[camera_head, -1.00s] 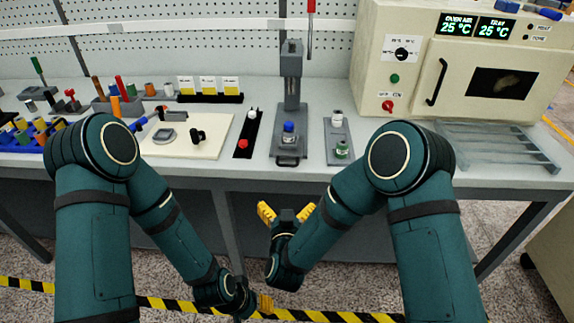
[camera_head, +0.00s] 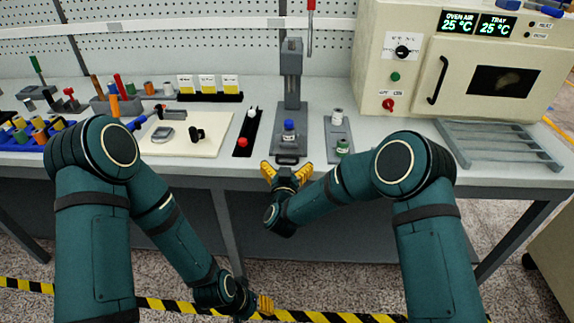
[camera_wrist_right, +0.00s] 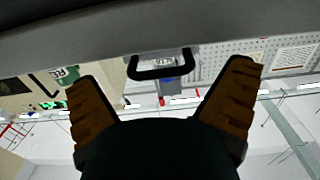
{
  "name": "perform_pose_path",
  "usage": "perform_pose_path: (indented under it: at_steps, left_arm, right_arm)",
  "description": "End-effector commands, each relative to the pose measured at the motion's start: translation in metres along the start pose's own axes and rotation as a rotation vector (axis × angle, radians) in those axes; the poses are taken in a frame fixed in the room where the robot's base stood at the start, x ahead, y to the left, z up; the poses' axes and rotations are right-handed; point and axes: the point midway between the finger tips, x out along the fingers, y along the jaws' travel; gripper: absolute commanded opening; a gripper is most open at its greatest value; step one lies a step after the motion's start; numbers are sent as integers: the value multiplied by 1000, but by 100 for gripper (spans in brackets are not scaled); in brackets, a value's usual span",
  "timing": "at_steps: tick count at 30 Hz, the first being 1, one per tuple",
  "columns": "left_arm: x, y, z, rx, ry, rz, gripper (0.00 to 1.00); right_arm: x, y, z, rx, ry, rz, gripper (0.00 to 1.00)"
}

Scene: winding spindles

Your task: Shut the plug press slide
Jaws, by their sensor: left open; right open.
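The grey plug press (camera_head: 292,75) stands at the back middle of the bench. Its slide (camera_head: 302,151) reaches out toward the bench's front edge and carries a blue-banded spool (camera_head: 289,130). A dark handle (camera_head: 287,160) is on the slide's front; the right wrist view shows this black handle (camera_wrist_right: 163,68) between my fingers. My right gripper (camera_head: 286,169) is open, its yellow fingers spread just in front of the handle. I cannot tell if they touch it. My left gripper (camera_head: 262,306) is open, low in front of the bench, partly hidden.
A grey plate (camera_head: 340,128) with a white and a green-topped item stands right of the press. A black strip (camera_head: 248,134) with red and white knobs lies left of it. An oven (camera_head: 459,62) and a wire rack (camera_head: 497,145) are at the right.

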Motion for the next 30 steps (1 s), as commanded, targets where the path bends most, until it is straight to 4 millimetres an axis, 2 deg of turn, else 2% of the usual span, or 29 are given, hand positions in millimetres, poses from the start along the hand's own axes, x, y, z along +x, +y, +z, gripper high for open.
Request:
perform_pose_path:
  at_steps: [4,13,14,18,20,26,30]
  left_arm:
    - [1,0,0,0,1,0,47]
    - [1,0,0,0,1,0,47]
    - [1,0,0,0,1,0,47]
    - [1,0,0,0,1,0,47]
    - [1,0,0,0,1,0,47]
    - [2,-1,0,0,1,0,47]
    - [3,-1,0,0,1,0,47]
  right_arm:
    - [9,0,0,-1,-1,0,100]
    - [11,0,0,-1,0,-1,100]
    - [11,0,0,-1,0,-1,93]
    - [11,0,0,-1,0,-1,44]
    - [11,0,0,-1,0,-1,23]
    - [13,0,-1,-1,2,0,23]
    - [22,0,-1,-1,4,1,23]
